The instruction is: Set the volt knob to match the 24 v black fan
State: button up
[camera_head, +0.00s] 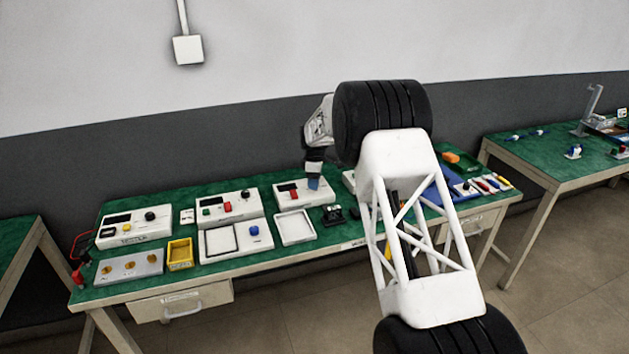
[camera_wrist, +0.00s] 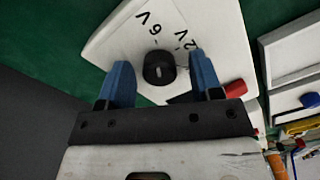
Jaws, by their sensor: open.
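The volt knob (camera_wrist: 159,68) is a round black dial with a short white mark on a white panel (camera_wrist: 110,40). "6 V" and "12 V" are printed beside it; no 24 V label is readable. My gripper (camera_wrist: 160,60) is open, with one blue finger on each side of the knob and visible gaps between. In the head view my gripper (camera_head: 314,183) is over the right end of a white control box (camera_head: 291,200), and the knob is hidden there. A small black item (camera_head: 332,214) stands in front of that box; I cannot tell whether it is the black fan.
A red part (camera_wrist: 236,88) sits on the panel close to the right finger. Two more control boxes (camera_head: 134,240) (camera_head: 240,218) stand to the left on the green table. A white empty tray (camera_head: 296,240) lies in front. My arm hides part of the table's right side.

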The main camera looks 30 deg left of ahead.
jog(key=c, duration=0.9)
